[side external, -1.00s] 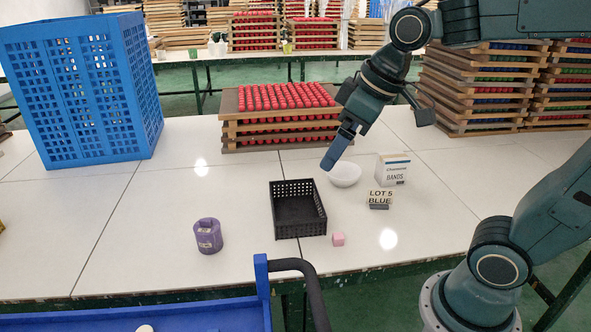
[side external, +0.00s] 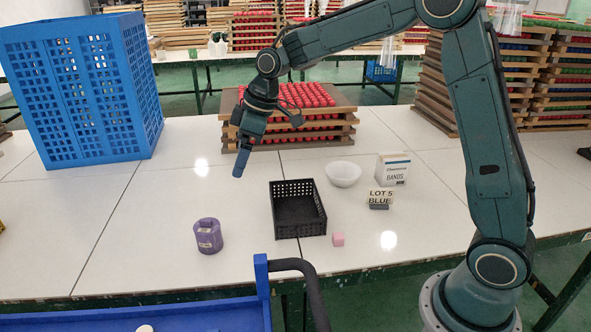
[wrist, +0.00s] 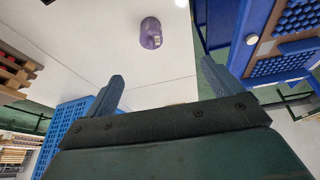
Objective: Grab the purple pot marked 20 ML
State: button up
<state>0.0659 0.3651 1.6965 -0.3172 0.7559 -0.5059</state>
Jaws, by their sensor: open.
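The purple pot (side external: 208,236) stands upright on the white table, left of the black basket, with a small pale label on its side. The label's text is too small to read. In the wrist view the purple pot (wrist: 151,33) shows ahead of the fingers, between them and apart from them. My gripper (side external: 238,172) hangs above the table, behind and to the right of the pot, fingers pointing down. In the wrist view my gripper (wrist: 160,78) has its two blue fingers spread wide with nothing between them.
A tall blue crate (side external: 85,90) stands at left. Table around the pot is clear.

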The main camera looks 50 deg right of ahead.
aim_at(209, 225)
jog(key=w+f+n, duration=0.1)
jog(key=w+f, duration=0.3)
jog(key=f, duration=0.3)
jog(key=w+f+n+y, duration=0.1)
jog(key=w+f+n, duration=0.1)
jog(key=w+f, duration=0.3)
jog(key=shift+w+a+f+g, duration=0.25)
jog(key=shift+a+f+g, duration=0.05)
jog(key=shift+f, duration=0.55)
jog(key=shift+x, duration=4.3)
jog(key=shift+s+a+f, duration=0.1)
jog(key=shift+a, duration=0.05)
jog(key=shift+x, duration=2.45)
jog(key=shift+s, duration=0.1)
jog(key=c, duration=1.3)
